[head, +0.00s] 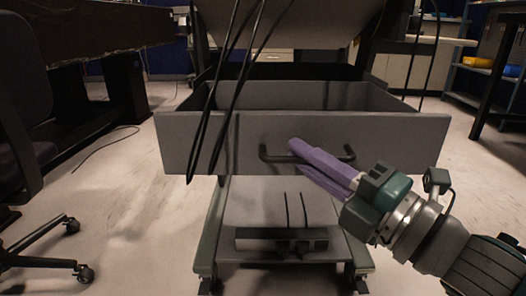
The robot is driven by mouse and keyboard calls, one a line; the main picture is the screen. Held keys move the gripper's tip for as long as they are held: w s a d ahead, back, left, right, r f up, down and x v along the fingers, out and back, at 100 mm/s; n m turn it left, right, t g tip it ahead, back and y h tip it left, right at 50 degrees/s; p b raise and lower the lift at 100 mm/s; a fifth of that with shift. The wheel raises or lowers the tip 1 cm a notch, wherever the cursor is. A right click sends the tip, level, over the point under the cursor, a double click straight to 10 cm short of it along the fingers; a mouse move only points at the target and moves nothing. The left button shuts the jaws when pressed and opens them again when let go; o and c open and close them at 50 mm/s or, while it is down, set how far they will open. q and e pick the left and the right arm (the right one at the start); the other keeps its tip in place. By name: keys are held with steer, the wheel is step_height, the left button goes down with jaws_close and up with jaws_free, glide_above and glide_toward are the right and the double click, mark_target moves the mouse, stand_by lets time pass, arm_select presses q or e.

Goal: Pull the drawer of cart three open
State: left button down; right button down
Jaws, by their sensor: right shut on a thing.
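The grey cart (211,240) stands in front of me in the head view. Its drawer (395,137) is pulled out toward me, and its empty-looking inside shows behind the front panel. A dark bar handle (270,156) sits on the middle of the drawer front. My right gripper (298,148), with purple fingers, comes in from the lower right and is shut on the handle. The fingers hide part of the handle's right half. My left gripper is not in view.
An office chair (22,110) stands at the left, its wheeled base on the floor. Dark cables (228,90) hang in front of the drawer. The cart's lower shelf (265,205) holds a dark bar-shaped item. A shelf rack (480,62) stands at the back right. Floor on both sides is mostly clear.

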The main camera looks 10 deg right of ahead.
steer(key=shift+w, duration=0.15)
steer(key=c, duration=0.9)
jaws_free()
steer(key=p+v, duration=0.2)
steer(key=v, duration=0.8)
steer(key=shift+p, duration=0.35)
